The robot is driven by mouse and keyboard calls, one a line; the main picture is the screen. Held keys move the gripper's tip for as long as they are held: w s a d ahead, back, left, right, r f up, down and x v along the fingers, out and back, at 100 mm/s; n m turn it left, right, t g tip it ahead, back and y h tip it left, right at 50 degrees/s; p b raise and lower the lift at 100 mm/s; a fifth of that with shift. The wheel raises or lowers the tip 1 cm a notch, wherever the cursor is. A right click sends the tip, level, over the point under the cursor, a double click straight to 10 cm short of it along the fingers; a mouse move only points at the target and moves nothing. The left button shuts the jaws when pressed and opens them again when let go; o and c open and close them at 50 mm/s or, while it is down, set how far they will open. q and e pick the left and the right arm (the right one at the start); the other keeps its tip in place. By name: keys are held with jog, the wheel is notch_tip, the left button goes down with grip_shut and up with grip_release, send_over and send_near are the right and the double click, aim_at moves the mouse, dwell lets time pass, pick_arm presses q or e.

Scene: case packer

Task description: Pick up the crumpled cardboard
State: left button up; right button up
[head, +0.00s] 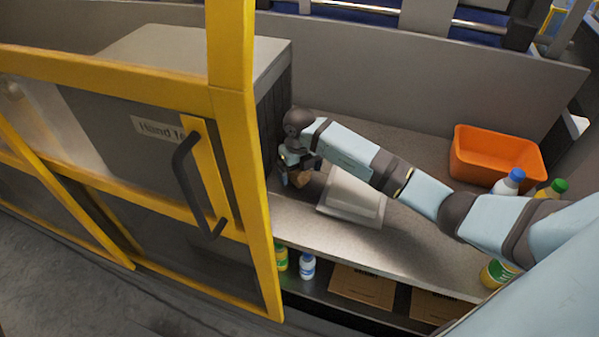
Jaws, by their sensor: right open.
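The crumpled cardboard (302,179) is a small brown piece on the grey work surface, just right of the yellow door frame. My right gripper (294,179) is at the cardboard, pointing down, with the fingers close against it or around it. The gripper is open. Its hand covers part of the cardboard, so I cannot tell whether the fingers touch it. My left gripper does not show.
A yellow-framed door (245,180) with a dark handle stands close on the left. A pale flat tray-like piece (352,197) lies beside the gripper. An orange crate (497,160) and bottles (508,182) stand at right. Cardboard boxes (362,287) sit on a lower shelf.

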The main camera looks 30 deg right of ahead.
notch_tip(320, 180, down, 2)
jog(key=shift+f, duration=0.1)
jog(key=c, duration=1)
